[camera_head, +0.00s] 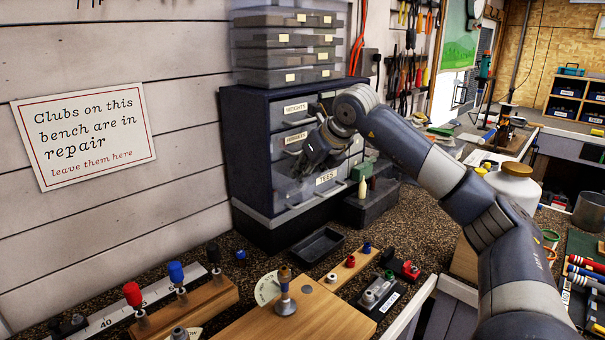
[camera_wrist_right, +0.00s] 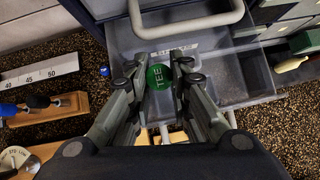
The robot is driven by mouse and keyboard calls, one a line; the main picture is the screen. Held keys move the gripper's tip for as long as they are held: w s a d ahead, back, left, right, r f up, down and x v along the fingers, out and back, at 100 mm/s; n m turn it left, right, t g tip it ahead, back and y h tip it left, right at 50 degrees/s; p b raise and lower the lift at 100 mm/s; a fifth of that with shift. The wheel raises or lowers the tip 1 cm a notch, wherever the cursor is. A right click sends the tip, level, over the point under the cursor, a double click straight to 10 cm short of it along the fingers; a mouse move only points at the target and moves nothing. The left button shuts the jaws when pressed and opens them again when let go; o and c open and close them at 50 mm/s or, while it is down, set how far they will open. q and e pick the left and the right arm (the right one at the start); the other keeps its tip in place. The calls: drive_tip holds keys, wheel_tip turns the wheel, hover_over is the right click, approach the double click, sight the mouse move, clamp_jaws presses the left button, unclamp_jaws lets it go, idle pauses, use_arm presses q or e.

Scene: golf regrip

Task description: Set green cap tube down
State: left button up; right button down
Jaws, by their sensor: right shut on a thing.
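The green cap (camera_wrist_right: 159,77) of the tube, lettered "TEE", sits between the fingers of my right gripper (camera_wrist_right: 158,68) in the right wrist view. The gripper is shut on the tube; the tube's body below the cap is mostly hidden. In the head view my right gripper (camera_head: 312,155) is in front of the drawer cabinet, close to the clear drawer labelled "TEES" (camera_head: 326,177). I cannot make out the tube there. My left gripper is not in view.
The dark drawer cabinet (camera_head: 240,150) stands against the wall. A small black tray (camera_head: 315,244) lies on the speckled bench below it. Wooden blocks, a dial and coloured-topped pieces (camera_head: 176,274) crowd the front. A white jar (camera_head: 514,187) stands at right.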

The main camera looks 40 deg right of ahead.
drive_tip(key=g+p, duration=0.1)
drive_tip(key=p, duration=0.1)
drive_tip(key=w+r+g+p, duration=0.1)
drive_tip(key=g+p, duration=0.1)
drive_tip(key=shift+w+r, duration=0.15)
drive_tip(key=shift+w, duration=0.1)
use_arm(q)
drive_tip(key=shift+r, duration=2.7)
use_arm(e)
drive_tip(key=shift+s+d+f, duration=0.1)
drive_tip(key=shift+s+f, duration=0.05)
drive_tip(key=shift+f, duration=0.95)
drive_tip(key=c, duration=1.8)
unclamp_jaws()
drive_tip(key=shift+o, duration=0.2)
drive_tip(key=shift+r, duration=0.1)
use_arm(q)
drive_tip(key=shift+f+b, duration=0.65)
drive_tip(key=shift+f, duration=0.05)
use_arm(e)
drive_tip(key=v, duration=1.2)
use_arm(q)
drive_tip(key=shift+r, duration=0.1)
use_arm(e)
drive_tip(key=shift+r, duration=0.1)
